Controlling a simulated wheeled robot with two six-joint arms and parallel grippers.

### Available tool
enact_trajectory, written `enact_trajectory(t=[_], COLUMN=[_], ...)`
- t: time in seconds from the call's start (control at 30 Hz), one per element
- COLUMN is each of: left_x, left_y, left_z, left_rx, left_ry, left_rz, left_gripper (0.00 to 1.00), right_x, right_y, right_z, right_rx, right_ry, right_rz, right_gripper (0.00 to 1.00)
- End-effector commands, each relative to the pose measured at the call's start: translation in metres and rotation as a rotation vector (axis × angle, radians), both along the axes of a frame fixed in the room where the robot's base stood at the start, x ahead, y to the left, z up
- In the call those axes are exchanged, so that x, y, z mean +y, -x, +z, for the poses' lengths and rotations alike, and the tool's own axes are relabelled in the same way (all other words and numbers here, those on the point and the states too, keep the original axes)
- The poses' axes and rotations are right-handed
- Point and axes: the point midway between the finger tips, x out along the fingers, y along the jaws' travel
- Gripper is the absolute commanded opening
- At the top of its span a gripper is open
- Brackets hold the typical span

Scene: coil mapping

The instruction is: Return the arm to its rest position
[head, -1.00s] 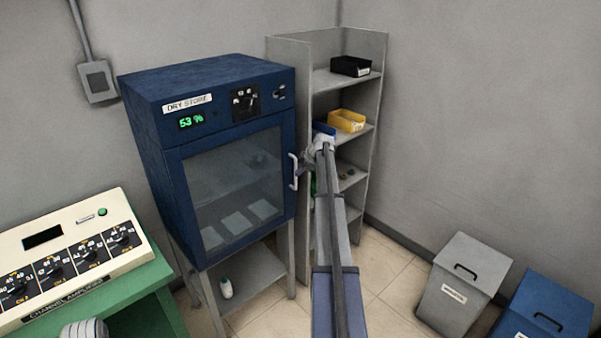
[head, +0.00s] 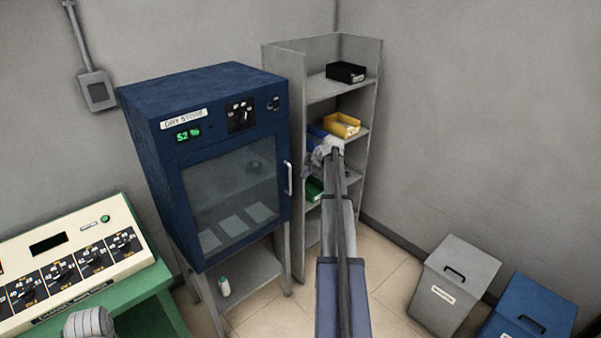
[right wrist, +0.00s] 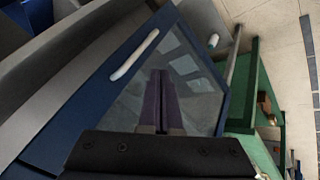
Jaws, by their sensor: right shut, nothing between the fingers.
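My right arm reaches up the middle of the head view. My right gripper (head: 309,168) is at its far end, in front of the shelf rack and a little right of the cabinet's door handle (head: 288,178), apart from it. In the right wrist view my right gripper's two dark fingers (right wrist: 161,100) are shut together and empty. Behind them is the glass door (right wrist: 190,72) of the blue cabinet, with its pale handle (right wrist: 135,55) to their upper left. My left gripper does not show.
The blue dry-store cabinet (head: 150,125), door shut, reads 52 %. The grey rack (head: 298,90) holds a black bin (head: 345,72), a yellow bin (head: 342,125) and a green bin (head: 314,189). A green bench (head: 155,285) is at left; grey (head: 455,280) and blue (head: 528,310) floor bins are at right.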

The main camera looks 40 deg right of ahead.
Motion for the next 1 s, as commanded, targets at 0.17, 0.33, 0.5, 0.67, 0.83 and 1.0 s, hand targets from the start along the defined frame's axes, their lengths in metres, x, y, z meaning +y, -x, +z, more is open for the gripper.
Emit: enact_trajectory(t=[0.17, 0.33, 0.5, 0.67, 0.83, 1.0], left_x=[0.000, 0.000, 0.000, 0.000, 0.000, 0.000], left_y=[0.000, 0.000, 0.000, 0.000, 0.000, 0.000], left_z=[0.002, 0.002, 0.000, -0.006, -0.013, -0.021], left_rx=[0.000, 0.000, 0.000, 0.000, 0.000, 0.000], left_ry=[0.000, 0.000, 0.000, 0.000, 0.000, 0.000], left_rz=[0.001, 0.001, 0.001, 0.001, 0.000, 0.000], left_gripper=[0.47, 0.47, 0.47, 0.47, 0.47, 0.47], right_x=[0.000, 0.000, 0.023, 0.116, 0.241, 0.363], right_y=[0.003, 0.003, -0.003, -0.020, -0.025, -0.005], right_z=[0.002, 0.002, -0.002, -0.015, -0.032, -0.049], right_rx=[0.000, 0.000, 0.014, 0.078, 0.186, 0.310], right_ry=[0.000, 0.000, -0.018, -0.087, -0.166, -0.214], right_rz=[0.000, 0.000, 0.005, 0.011, -0.003, -0.039], right_gripper=[0.00, 0.00, 0.00, 0.00, 0.00, 0.00])
